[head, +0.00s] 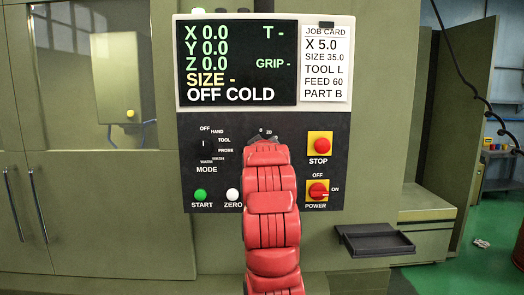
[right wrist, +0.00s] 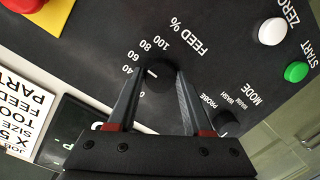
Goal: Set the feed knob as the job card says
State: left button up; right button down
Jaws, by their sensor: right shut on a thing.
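The job card (head: 325,63) at the upper right of the panel in the head view reads FEED 60, with X 5.0, SIZE 35.0, TOOL L and PART B. In the right wrist view the black feed knob (right wrist: 162,80) sits under the FEED % scale. Its short white mark points to the left of that picture, toward the 40 and 60 numbers; I cannot tell exactly which value. My right gripper (right wrist: 159,72) has one finger on each side of the knob and is shut on it. In the head view my red right arm hides the knob. My left gripper is not in view.
The screen (head: 238,63) reads OFF COLD. Near the knob are the mode knob (right wrist: 226,122), the white ZERO button (head: 233,195), the green START button (head: 200,195), the red STOP button (head: 320,145) and the red POWER knob (head: 318,190). A dark tray (head: 375,240) juts out at right.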

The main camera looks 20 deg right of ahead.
jog(key=shift+c, duration=1.6)
grip_release()
jog(key=b+v, duration=0.7)
jog(key=v, duration=1)
jog(key=shift+s, duration=0.2)
jog(key=shift+r, duration=0.1)
